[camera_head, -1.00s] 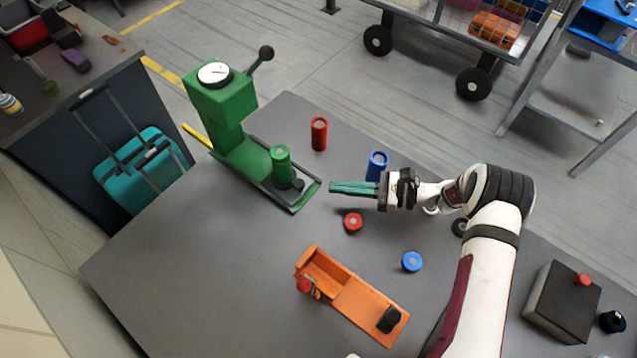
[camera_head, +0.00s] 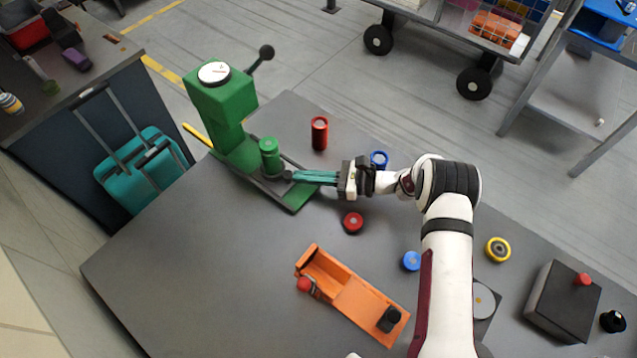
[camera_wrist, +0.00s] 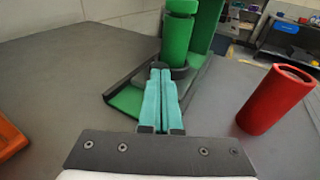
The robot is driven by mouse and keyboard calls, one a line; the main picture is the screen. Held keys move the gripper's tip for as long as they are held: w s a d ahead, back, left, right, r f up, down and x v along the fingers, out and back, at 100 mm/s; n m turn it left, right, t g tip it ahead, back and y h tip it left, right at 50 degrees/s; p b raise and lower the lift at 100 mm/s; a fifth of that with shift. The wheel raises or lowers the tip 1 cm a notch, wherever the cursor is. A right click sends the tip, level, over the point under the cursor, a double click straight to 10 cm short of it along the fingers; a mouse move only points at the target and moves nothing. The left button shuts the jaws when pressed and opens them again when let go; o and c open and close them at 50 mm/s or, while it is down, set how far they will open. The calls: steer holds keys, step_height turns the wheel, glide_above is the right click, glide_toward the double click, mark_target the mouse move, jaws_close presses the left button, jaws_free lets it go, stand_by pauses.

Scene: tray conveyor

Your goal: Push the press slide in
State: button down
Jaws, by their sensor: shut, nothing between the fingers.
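The green press (camera_head: 222,105) stands at the back left of the table, with a white dial on its head and a black-knobbed lever. Its dark slide (camera_head: 289,196) runs out of the base toward the right front and carries a green cylinder (camera_head: 269,157). My gripper (camera_head: 294,176) is shut and empty, with teal fingers.
A red cylinder (camera_head: 319,133) stands behind my fingers, and a blue cylinder (camera_head: 379,159) behind my wrist. A red cap (camera_head: 352,222), a blue cap (camera_head: 411,261) and an orange fixture (camera_head: 350,295) lie in front. The table's left front is clear.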

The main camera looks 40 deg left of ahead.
steer(key=shift+a, duration=0.35)
